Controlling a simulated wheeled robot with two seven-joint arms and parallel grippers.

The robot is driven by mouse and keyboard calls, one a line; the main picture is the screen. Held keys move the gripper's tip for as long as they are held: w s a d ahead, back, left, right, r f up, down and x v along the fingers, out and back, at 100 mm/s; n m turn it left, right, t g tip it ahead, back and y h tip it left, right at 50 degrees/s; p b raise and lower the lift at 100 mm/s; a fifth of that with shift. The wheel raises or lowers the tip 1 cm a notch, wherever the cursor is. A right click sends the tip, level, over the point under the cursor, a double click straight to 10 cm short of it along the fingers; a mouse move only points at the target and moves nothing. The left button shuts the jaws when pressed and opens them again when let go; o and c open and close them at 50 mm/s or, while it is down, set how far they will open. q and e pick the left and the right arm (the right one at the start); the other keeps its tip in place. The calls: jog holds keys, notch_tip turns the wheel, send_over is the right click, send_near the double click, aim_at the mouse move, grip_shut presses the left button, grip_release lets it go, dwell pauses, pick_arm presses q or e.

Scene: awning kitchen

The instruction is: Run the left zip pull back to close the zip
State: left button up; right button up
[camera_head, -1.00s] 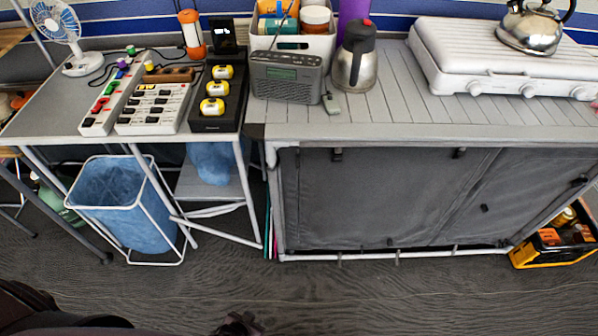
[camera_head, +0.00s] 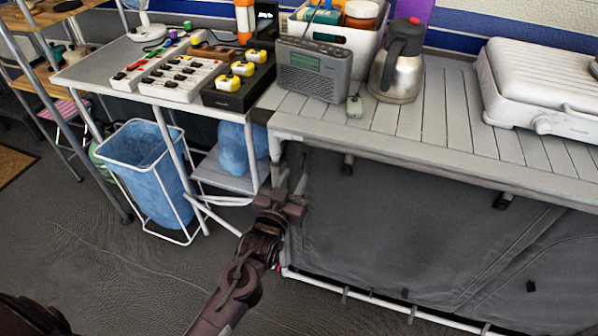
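The grey fabric front (camera_head: 400,235) of the cabinet hangs below the slatted worktop. Small dark tabs show on it, one low in the middle (camera_head: 405,293) and one further right (camera_head: 531,286). I cannot tell which of them, if any, is the left zip pull. My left gripper (camera_head: 293,178) is at the cabinet's upper left corner, beside the white frame post. Its two fingers stand apart and I see nothing between them. It covers part of the fabric's left edge.
A blue bin bag in a white wire stand (camera_head: 155,175) is left of my arm. A grey radio (camera_head: 313,70), a steel jug (camera_head: 398,70) and a white stove (camera_head: 540,90) stand on the worktop (camera_head: 440,115). The floor in front is clear.

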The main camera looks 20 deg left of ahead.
aim_at(301, 164)
pick_arm(q)
jog(key=w, duration=0.4)
jog(key=shift+d, duration=0.15)
grip_shut()
